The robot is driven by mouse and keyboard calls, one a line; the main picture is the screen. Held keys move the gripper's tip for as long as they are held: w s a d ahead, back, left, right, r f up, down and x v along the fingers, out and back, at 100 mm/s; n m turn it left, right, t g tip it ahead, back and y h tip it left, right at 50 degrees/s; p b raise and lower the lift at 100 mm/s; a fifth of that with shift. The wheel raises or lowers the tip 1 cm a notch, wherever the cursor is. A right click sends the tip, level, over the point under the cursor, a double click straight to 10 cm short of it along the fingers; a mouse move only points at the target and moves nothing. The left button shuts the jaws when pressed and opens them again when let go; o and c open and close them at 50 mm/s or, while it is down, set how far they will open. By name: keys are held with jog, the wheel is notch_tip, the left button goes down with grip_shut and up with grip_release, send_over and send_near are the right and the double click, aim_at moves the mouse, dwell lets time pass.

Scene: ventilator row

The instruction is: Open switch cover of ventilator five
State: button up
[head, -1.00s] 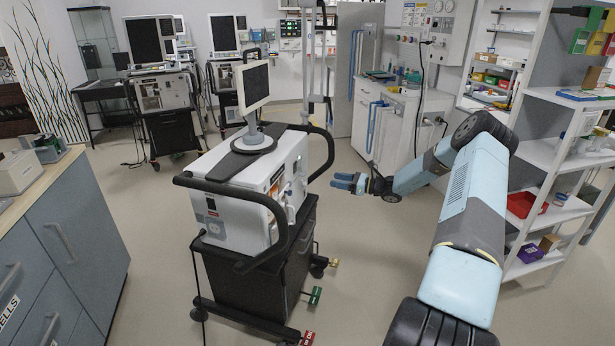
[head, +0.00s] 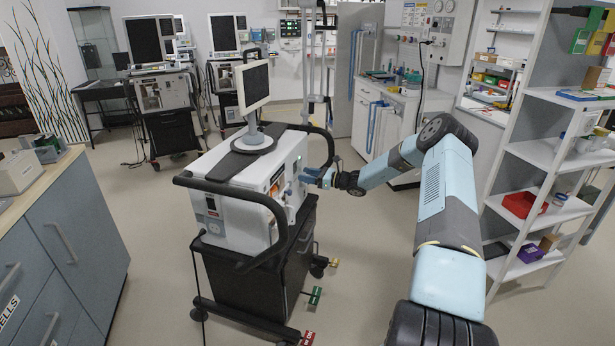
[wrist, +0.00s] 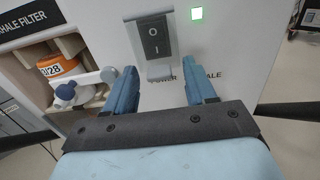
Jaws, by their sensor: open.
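The nearest ventilator (head: 225,222), a white box with a screen on top, stands on a dark cart. In the wrist view its white panel carries a black rocker switch (wrist: 153,38) marked I and O. A grey surround frames the switch, with a grey lip (wrist: 160,72) below it; I cannot tell whether this is a clear shut cover. My gripper (wrist: 163,90) is open and empty, its blue fingers apart on either side below the lip. In the head view my gripper (head: 312,177) is at the ventilator's right-hand side; contact is unclear.
An orange-banded filter (wrist: 62,68) and a blue knob (wrist: 66,92) sit in a recess to the left. Black handle bars (head: 283,215) edge the ventilator.

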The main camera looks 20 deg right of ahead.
grip_shut()
dwell(0.6)
jog(key=shift+r+h, duration=0.15)
jog(key=shift+h, duration=0.15)
jog(key=r+g+h, duration=0.1)
jog(key=s+d+r+g+h, duration=0.1)
jog(key=h, duration=0.1)
jog(key=shift+d+g, duration=0.2)
jog(key=shift+g, duration=0.1)
notch_tip(320, 180, up, 6)
jog(key=g+h, duration=0.7)
jog(key=h, duration=0.4)
jog(key=shift+r, duration=0.2)
jog(key=shift+s, duration=0.15)
